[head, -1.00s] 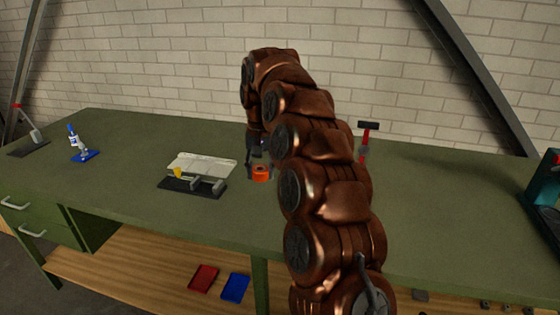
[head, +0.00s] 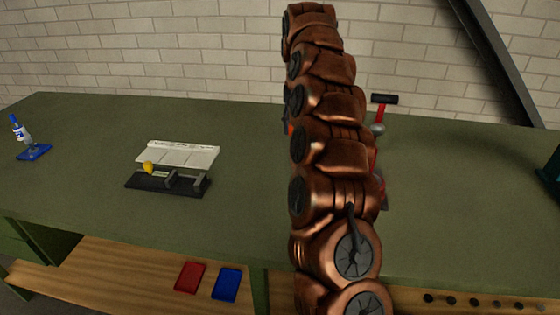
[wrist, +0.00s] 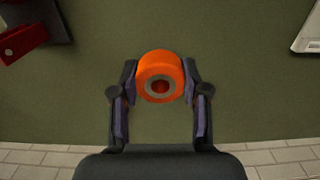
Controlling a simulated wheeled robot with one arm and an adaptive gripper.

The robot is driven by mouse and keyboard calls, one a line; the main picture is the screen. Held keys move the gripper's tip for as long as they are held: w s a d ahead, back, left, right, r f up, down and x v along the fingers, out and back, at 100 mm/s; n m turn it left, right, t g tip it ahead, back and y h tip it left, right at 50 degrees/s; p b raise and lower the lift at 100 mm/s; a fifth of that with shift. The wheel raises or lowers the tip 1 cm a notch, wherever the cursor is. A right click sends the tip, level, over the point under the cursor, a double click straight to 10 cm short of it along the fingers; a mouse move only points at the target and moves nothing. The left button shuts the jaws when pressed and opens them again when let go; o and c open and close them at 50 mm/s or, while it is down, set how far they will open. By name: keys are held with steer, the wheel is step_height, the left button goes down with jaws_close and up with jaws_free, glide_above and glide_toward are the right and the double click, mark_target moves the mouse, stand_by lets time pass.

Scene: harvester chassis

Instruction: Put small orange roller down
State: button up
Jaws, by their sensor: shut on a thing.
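The small orange roller (wrist: 172,70) has a grey ring around its centre hole. In the wrist view it sits between the two dark fingers of my gripper (wrist: 160,80), which are shut on it from both sides. Green bench top shows behind it. I cannot tell whether the roller touches the bench or hangs above it. In the head view my copper arm hides nearly all of the gripper; only a sliver of orange (head: 290,128) shows at the arm's left edge.
The green bench top (head: 245,190) is clear between the arm and a black-based fixture (head: 150,182) with a white panel. A red and black tool (head: 381,108) stands right of the arm. A blue-based bottle (head: 33,152) is far left. Red (head: 190,277) and blue (head: 228,285) trays lie on the lower shelf.

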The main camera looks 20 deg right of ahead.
steer(key=shift+s+d+f+p, duration=0.15)
steer(key=shift+f+p, duration=0.25)
steer(key=shift+f, duration=2.1)
steer(key=shift+d+f+p, duration=0.1)
steer(key=shift+f+p, duration=0.25)
steer(key=shift+f, duration=2.15)
steer(key=shift+f, duration=0.1)
steer(key=o, duration=1.1)
steer(key=shift+o, duration=0.2)
step_height(320, 180, up, 12)
steer(key=shift+b, duration=0.3)
